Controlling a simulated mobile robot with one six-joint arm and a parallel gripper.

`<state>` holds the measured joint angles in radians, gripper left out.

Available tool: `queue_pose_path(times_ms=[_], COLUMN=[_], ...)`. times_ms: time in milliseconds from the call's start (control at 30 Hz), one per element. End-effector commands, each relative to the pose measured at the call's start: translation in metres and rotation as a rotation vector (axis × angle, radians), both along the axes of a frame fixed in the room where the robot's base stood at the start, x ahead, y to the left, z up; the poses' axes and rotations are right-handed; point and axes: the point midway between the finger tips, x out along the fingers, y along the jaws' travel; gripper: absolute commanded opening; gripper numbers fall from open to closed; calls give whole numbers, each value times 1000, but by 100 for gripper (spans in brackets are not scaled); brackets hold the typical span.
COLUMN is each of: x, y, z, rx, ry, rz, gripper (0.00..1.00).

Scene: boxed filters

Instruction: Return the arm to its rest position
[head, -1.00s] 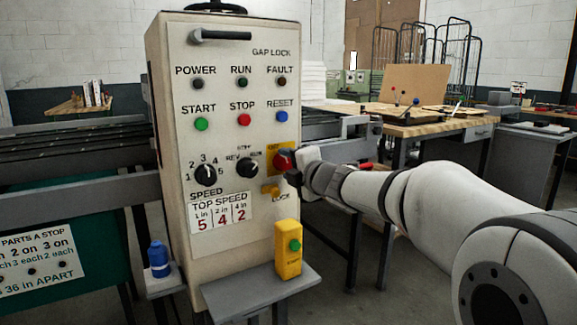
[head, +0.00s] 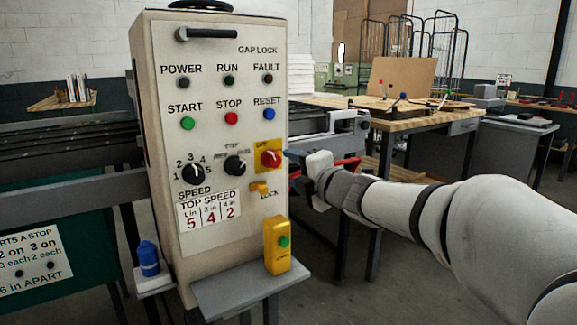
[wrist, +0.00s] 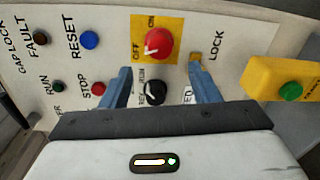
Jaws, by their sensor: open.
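My gripper (head: 291,171) is open and empty, just right of the control panel (head: 228,90) in the head view. Its blue fingers point at the panel's face. The red rotary switch (head: 270,158) on its yellow OFF/ON plate shows whole, left of my fingertips. In the wrist view the red switch (wrist: 158,43) lies beyond and between the fingers (wrist: 160,78), apart from them. The yellow lock tab (head: 259,188) sits below the switch. My white arm reaches in from the lower right.
A yellow box with a green button (head: 277,246) stands on the grey shelf (head: 250,288) below the panel. A blue bottle (head: 149,258) stands on a small ledge at left. A wooden workbench (head: 425,118) is behind my arm. Open floor shows at lower centre.

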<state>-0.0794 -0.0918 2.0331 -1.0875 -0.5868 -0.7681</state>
Motion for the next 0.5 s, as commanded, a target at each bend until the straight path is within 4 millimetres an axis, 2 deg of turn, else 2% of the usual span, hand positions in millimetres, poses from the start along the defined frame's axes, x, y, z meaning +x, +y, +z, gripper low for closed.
queue_pose_path(times_ms=[233,333,433,500], x=[0,0,-1,-5], y=[0,-6,-25,-46], z=[0,7,21,32], rx=[1,20,83,159], ry=[1,20,90,172], rz=[0,-29,-127,-239], gripper=[56,56,56,56])
